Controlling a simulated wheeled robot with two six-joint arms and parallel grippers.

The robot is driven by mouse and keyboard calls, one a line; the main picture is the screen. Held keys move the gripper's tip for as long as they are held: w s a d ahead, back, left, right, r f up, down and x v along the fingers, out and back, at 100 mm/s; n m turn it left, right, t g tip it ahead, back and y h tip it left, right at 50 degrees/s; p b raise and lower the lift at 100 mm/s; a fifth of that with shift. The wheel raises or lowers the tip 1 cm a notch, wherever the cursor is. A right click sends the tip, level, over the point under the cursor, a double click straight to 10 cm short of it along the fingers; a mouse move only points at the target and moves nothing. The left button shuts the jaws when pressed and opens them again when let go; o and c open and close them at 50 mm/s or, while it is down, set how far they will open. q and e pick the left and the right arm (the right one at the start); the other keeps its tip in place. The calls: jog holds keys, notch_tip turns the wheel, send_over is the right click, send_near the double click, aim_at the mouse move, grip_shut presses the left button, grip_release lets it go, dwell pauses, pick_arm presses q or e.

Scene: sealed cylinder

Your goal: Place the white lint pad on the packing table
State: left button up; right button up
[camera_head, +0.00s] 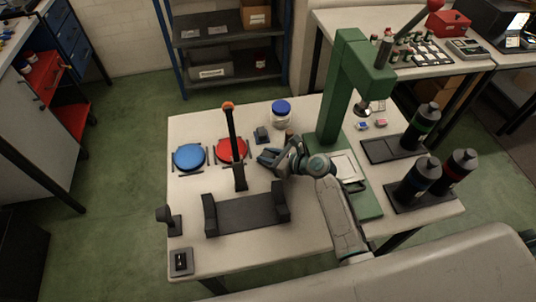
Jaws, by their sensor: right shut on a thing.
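My right gripper (265,157) is over the middle of the white packing table (290,238), right of the red disc. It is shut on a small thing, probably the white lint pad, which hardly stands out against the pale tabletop. I cannot tell whether that thing touches the table. A flat white square (344,166) lies by the green press, partly behind my right arm; I cannot tell what it is. My left gripper is not in view.
A blue disc (189,157), a red disc (231,150) and a dark upright lever (232,135) stand left of the gripper. A black cradle (245,214) is in front. A blue-lidded jar (281,112) and the green press (345,90) stand behind. Black bottles (420,175) are at right.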

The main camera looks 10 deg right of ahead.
jog(key=o, duration=1)
jog(key=shift+c, duration=0.2)
jog(key=b+v, duration=0.1)
jog(key=v, duration=1)
jog(key=shift+r, duration=0.1)
jog(key=shift+s+d+r, duration=0.25)
jog(key=shift+s+d, duration=0.05)
